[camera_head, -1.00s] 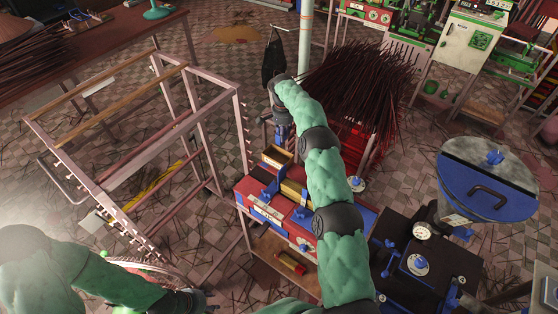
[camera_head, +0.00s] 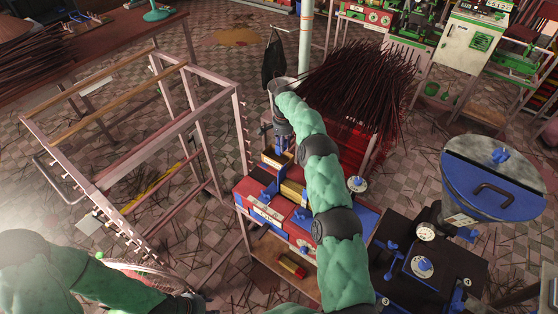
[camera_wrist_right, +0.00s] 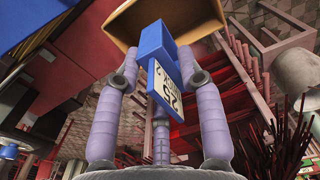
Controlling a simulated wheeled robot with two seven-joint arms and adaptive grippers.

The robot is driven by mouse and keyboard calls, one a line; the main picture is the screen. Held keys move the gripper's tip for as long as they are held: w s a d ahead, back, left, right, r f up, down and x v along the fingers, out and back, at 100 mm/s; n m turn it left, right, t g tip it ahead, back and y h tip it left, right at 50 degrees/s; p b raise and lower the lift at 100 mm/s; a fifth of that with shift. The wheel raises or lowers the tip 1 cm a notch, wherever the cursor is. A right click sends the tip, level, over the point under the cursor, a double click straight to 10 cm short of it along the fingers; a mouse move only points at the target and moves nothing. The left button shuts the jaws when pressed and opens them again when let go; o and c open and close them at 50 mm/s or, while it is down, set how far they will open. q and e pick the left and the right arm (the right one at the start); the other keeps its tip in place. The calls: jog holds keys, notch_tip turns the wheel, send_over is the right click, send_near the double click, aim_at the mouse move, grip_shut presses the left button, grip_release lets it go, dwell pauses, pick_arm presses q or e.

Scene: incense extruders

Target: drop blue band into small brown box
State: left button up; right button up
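A small brown box (camera_head: 274,158) stands on the red and blue bench, below my right gripper in the head view. My right gripper (camera_head: 284,146) points down at the box's rear edge. The box's tan wall (camera_wrist_right: 205,17) shows just beyond the band. Whether the band is inside the rim I cannot tell. My left gripper (camera_head: 195,302) is small and dark at the bottom edge; its fingers are unclear.
The red and blue bench (camera_head: 262,212) carries blue parts close to the box. A bundle of dark incense sticks (camera_head: 360,85) stands right behind my right arm. A metal rack frame (camera_head: 185,125) is at left. A blue-lidded hopper (camera_head: 490,185) is at right.

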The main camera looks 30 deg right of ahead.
jog(key=shift+o, duration=0.8)
jog(key=shift+r, duration=0.15)
notch_tip(320, 180, up, 12)
